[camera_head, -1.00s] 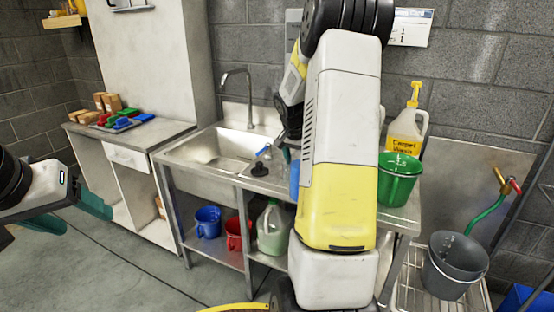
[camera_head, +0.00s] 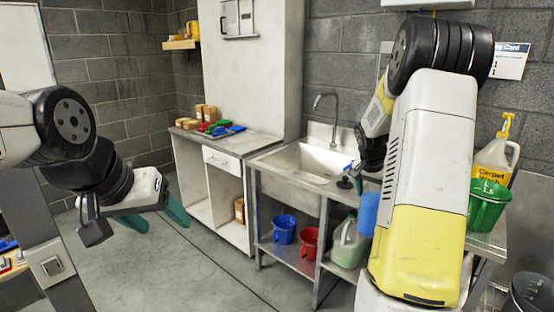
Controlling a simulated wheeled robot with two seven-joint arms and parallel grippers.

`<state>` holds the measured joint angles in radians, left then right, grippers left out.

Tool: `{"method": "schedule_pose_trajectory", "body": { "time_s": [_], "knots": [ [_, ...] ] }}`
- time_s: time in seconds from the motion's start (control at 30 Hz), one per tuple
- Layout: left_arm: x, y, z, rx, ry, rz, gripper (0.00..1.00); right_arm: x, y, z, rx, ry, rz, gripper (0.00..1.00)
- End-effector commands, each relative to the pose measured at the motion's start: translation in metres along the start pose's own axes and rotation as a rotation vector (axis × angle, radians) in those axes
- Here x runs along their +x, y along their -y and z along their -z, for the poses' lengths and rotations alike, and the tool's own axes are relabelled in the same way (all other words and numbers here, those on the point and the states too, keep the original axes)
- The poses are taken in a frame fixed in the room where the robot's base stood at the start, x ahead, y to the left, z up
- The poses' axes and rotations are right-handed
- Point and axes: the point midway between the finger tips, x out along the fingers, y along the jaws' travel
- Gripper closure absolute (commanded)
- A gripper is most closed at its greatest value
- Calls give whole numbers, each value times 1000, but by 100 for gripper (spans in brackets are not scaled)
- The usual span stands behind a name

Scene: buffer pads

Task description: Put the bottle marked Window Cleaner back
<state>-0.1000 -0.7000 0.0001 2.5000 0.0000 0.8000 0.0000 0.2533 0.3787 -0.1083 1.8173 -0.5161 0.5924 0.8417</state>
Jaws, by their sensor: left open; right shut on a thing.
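No label is readable, so I cannot confirm the Window Cleaner marking. My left gripper (camera_head: 153,214) is open and empty over the floor at left, its teal fingers apart.
A Carpet Wash bottle (camera_head: 496,158) and green measuring bucket (camera_head: 488,206) stand on the counter's right end. A blue bucket (camera_head: 284,229), red bucket (camera_head: 309,243) and pale green jug (camera_head: 347,246) sit on the shelf below. The sink (camera_head: 308,160) is empty. The floor at left is clear.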

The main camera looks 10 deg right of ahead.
Motion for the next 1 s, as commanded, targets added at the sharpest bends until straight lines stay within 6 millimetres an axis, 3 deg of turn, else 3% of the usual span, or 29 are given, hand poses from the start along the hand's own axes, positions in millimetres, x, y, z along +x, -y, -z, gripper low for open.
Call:
{"method": "schedule_pose_trajectory", "body": {
  "time_s": [0.17,0.4,0.53,0.63,0.77,1.0],
  "knots": [
    [0,0,0,0,0,0,37,-1,35,-32,-129,1,50,100],
    [0,0,0,0,0,0,37,-7,102,-119,-442,1,177,100],
    [0,0,0,0,0,0,37,-13,128,-166,-596,0,243,100],
    [0,0,0,0,0,0,37,-18,139,-194,-683,-1,282,100],
    [0,0,0,0,0,0,37,-21,147,-215,-748,-1,311,100],
    [0,0,0,0,0,0,37,-1,137,-249,-775,12,324,100]
  ]
}}
